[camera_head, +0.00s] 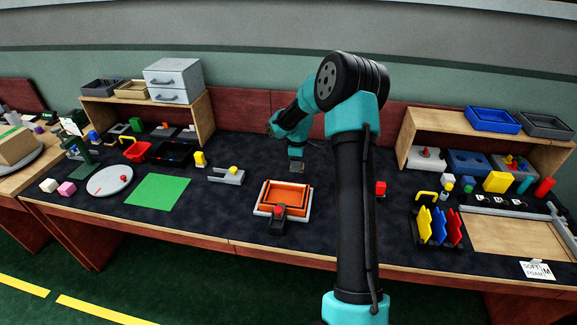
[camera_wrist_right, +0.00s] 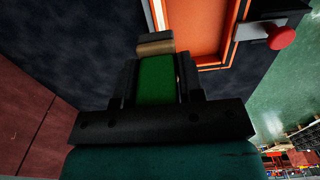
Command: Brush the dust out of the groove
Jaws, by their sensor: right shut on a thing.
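My right gripper (camera_head: 296,166) points down just behind an orange tray-like fixture (camera_head: 292,187) with a pale rim. In the right wrist view the gripper (camera_wrist_right: 156,88) is shut on a green-handled brush (camera_wrist_right: 157,82) with a tan and dark end. The brush end is beside the fixture's edge (camera_wrist_right: 196,44) in that view; I cannot tell whether it touches. The fixture has a recessed orange inside, but I cannot make out which part is the groove, and no dust can be told apart. My left gripper is not in view.
A dark block with a red knob (camera_head: 279,210) stands at the fixture's front.

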